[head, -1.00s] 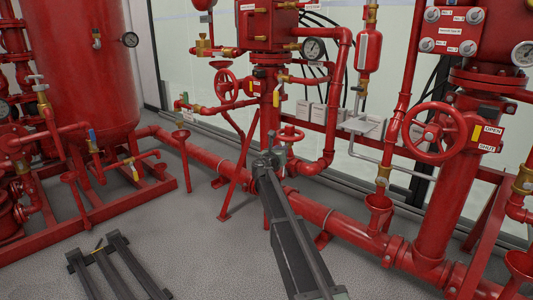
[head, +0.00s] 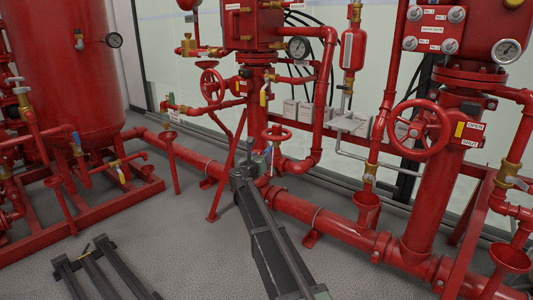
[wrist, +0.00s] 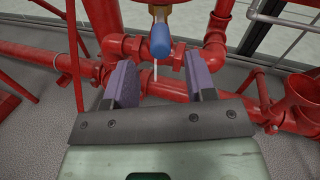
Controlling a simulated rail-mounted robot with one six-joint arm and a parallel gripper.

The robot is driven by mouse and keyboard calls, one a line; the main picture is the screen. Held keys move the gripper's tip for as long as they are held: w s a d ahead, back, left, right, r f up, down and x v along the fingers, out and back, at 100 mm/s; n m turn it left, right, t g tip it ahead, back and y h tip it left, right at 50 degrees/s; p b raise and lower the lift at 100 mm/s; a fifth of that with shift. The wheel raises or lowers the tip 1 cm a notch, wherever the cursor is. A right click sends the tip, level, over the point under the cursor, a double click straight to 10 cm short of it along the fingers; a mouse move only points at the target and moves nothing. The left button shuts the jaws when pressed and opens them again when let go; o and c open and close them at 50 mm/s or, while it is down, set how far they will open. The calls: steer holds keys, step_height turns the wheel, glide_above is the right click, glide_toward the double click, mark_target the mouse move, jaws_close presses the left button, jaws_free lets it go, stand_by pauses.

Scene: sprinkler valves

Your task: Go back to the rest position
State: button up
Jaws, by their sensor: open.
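My gripper (wrist: 160,78) is open and empty in the wrist view, its two purple-grey fingers standing apart. A blue-tipped valve handle (wrist: 160,38) shows just beyond and between the fingers, with a visible gap to each finger. A brass fitting sits behind it at the top edge. My arm hides part of the low red pipe there.
A low red pipe (head: 330,222) runs across the floor behind my arm. A large red handwheel (head: 420,128) and funnel (head: 367,210) stand right. A red tank (head: 70,70) stands left. Grey floor (head: 170,240) is open at left of my arm.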

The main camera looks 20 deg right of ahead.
steer(key=v, duration=0.3)
steer(key=shift+s+a, duration=0.2)
steer(key=shift+a, duration=0.05)
